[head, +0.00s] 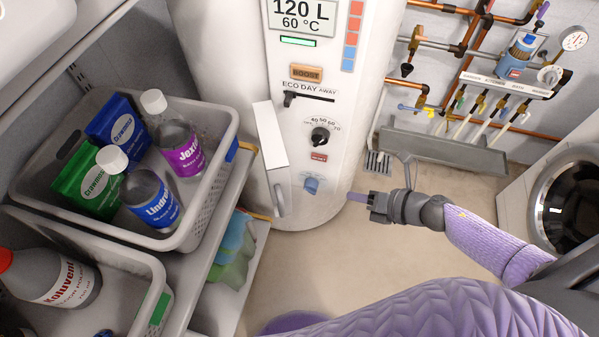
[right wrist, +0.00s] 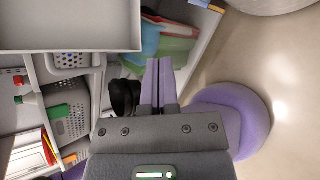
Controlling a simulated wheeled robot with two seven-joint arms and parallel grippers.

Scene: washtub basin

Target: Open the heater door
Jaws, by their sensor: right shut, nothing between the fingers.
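The heater (head: 225,60) is a tall white cylinder in the head view, with a display, a slider and knobs on its front. A narrow white panel (head: 270,135) stands at the left of its controls, with a pale upright handle (head: 279,200) below it. I cannot tell whether this panel is the door or how far it stands open. My right gripper (head: 352,197) is right of the heater's lower front, pointing left, apart from the handle. In the right wrist view its fingers (right wrist: 159,82) are together and empty. My left gripper is not in view.
A grey basket (head: 205,200) with bottles and bags stands on the shelf at left. Pipes and valves (head: 490,90) line the wall at right, near a round-doored washer (head: 570,205). The floor (head: 330,255) before the heater is mostly clear.

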